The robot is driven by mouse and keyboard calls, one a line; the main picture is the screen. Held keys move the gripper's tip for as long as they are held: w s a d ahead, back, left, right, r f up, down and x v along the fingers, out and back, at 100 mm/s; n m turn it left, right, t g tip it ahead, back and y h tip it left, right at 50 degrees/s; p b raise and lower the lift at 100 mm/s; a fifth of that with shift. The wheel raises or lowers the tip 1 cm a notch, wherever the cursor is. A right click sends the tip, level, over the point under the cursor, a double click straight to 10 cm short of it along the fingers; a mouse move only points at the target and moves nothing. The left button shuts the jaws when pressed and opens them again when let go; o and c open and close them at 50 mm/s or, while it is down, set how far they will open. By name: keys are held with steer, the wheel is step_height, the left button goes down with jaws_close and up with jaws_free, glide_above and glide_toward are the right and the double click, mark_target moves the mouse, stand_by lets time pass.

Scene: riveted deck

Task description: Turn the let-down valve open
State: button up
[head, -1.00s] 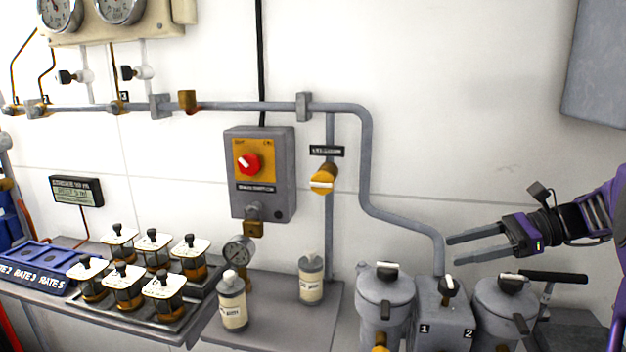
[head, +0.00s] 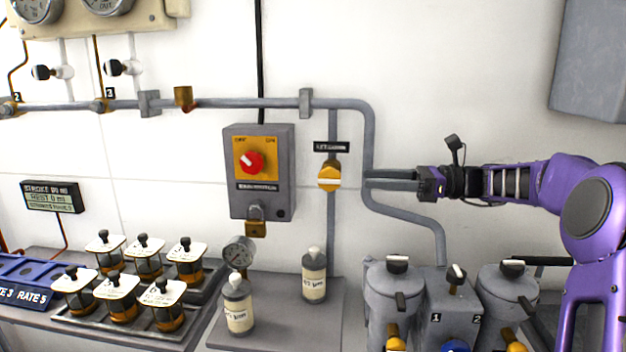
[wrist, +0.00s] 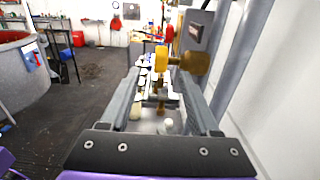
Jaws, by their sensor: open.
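The let-down valve (head: 330,177) is a yellow knob with a pale stripe lying about level, on a vertical grey pipe under a small black label (head: 331,147). My gripper (head: 367,180) is just right of the knob, at about its height, with its fingers pointing left at it. In the wrist view, the yellow knob (wrist: 161,58) and its brass body (wrist: 196,62) show beyond the open fingers (wrist: 160,76). Nothing is held, and I cannot tell whether a finger touches the valve.
A grey switch box (head: 262,205) with a red knob hangs left of the valve. A bent grey pipe (head: 369,135) runs close by my fingers. Two bottles (head: 314,277) (head: 238,305) and grey canisters (head: 394,290) stand below.

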mark_target(329, 179)
steer(key=a+b, duration=0.1)
steer(key=a, duration=1.2)
steer(key=shift+w, duration=0.2)
steer(key=shift+d, duration=0.1)
jaws_close()
